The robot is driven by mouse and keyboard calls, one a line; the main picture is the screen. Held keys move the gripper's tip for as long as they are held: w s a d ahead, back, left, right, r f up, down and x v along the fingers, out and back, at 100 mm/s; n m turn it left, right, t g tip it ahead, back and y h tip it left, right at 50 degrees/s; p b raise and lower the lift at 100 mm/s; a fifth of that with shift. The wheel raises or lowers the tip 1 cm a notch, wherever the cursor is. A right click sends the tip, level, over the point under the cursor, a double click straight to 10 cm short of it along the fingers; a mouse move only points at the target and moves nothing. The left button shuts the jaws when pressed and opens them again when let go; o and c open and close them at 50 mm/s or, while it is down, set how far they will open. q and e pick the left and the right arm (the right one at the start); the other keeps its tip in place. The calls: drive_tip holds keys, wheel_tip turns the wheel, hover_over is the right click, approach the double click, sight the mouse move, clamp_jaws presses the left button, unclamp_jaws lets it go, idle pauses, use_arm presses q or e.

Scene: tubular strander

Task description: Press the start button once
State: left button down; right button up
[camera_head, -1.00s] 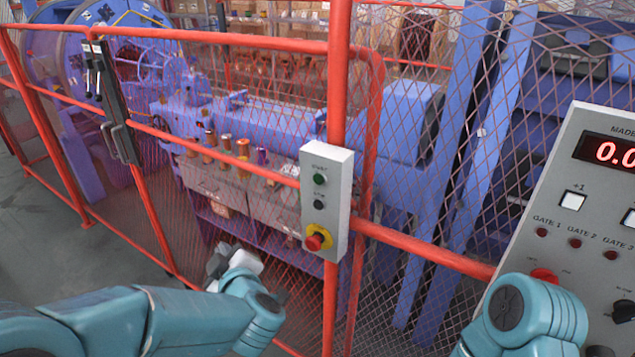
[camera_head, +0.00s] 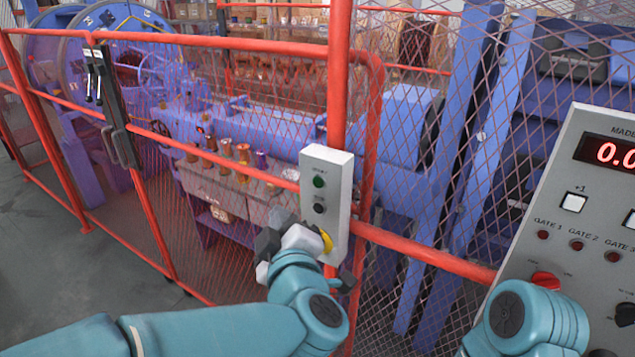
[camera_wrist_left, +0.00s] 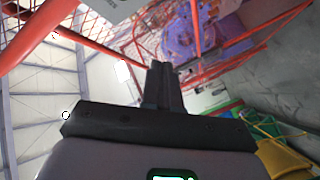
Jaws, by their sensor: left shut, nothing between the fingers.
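The grey button box (camera_head: 338,190) is fixed to a red fence post. Its green start button (camera_head: 319,181) is at the top, in plain view, with a black button (camera_head: 319,208) below it. The yellow collar (camera_head: 327,242) of the lower button shows only in part; the red knob is hidden behind my left gripper. My left gripper (camera_head: 275,226) is just left of the box's lower part, below the green button and apart from it. Its dark fingers are together and empty in the left wrist view (camera_wrist_left: 165,82). My right gripper is out of view.
Red rails and mesh fencing (camera_head: 235,225) stand between me and the blue machine (camera_head: 240,125). A grey control panel (camera_head: 590,215) with a red display stands at the right, partly behind my right arm. A black gate latch (camera_head: 112,110) is at the left.

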sight(318, 182)
use_arm(q)
drive_tip(key=w+d+p, duration=0.1)
drive_tip(key=w, duration=0.1)
drive_tip(key=w+d+p, duration=0.1)
drive_tip(key=w+d, duration=0.1)
drive_tip(key=w+d+p, duration=0.1)
drive_tip(key=w+d, duration=0.1)
drive_tip(key=w, duration=0.1)
drive_tip(key=shift+w+d, duration=0.1)
idle(2.1)
drive_tip(key=shift+w+d, duration=0.15)
drive_tip(key=shift+w, duration=0.05)
